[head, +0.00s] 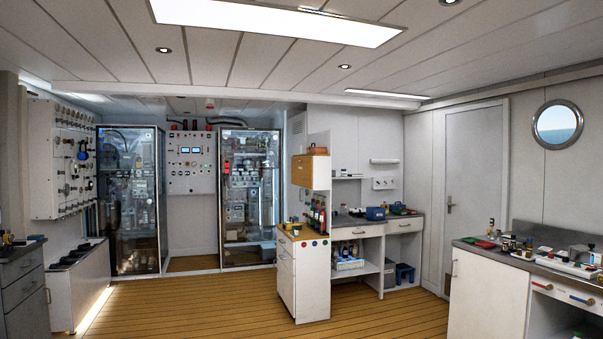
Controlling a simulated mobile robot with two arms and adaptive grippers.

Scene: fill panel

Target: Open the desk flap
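No part clearly shows as the desk flap at this distance. A wood-coloured upright panel (303,172) fronts a white box above the white drawer desk (311,283) in the middle of the room. It looks shut, but I cannot tell whether it is the flap. A low white cabinet (77,290) with dark items on top stands at the left wall, below the white gauge panel (62,160). Neither of my grippers shows in the head view.
The wooden floor (220,300) is clear in the middle. Two glass-fronted cabinets (130,200) (250,200) stand at the back. A grey-topped bench (485,295) with small items is at the right, and a drawer unit (22,295) at the left edge. A white door (472,190) is shut.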

